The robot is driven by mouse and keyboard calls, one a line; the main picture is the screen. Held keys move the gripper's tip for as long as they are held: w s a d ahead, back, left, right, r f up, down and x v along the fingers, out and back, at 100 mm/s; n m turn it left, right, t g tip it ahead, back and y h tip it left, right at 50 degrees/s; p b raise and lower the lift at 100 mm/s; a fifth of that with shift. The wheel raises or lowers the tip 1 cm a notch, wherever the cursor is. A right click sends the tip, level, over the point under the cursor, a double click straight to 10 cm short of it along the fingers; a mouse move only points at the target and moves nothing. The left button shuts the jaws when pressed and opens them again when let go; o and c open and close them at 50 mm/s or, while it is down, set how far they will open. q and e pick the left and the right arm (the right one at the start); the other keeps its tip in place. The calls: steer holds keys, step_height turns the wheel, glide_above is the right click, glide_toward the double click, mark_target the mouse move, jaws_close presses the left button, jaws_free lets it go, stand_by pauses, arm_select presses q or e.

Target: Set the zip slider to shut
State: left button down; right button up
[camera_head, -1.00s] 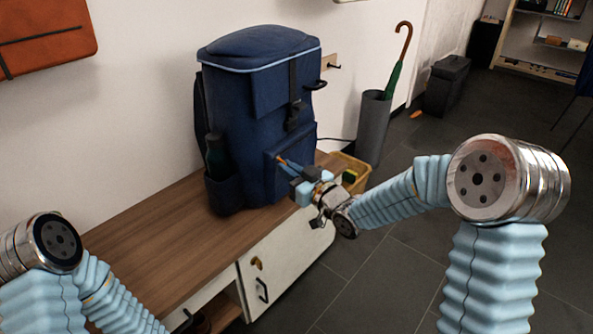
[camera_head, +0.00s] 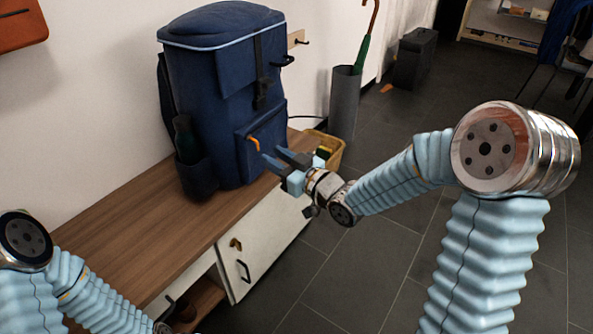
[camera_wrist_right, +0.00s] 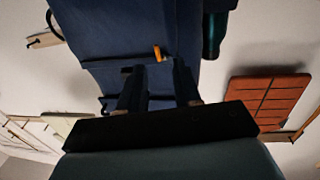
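A navy blue backpack (camera_head: 205,75) stands upright on a wooden bench against the wall. Its front pocket (camera_head: 268,130) carries an orange zip pull (camera_head: 254,144), near the pocket's upper left in the head view. The zip pull also shows in the right wrist view (camera_wrist_right: 157,52), just beyond the fingers and between their lines. My right gripper (camera_head: 272,156) is in front of the pocket, fingers apart and empty, with a gap between them and the zip pull. The right wrist view shows the two spread fingers (camera_wrist_right: 160,84). My left arm is at the lower left; its gripper is out of view.
The wooden bench top (camera_head: 130,235) is clear left of the backpack. A green bottle (camera_head: 186,140) sits in the side pocket. A wall hook (camera_head: 298,40) is beside the backpack.

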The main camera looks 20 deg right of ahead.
steer(key=v, duration=0.8)
steer(key=shift+s, duration=0.1)
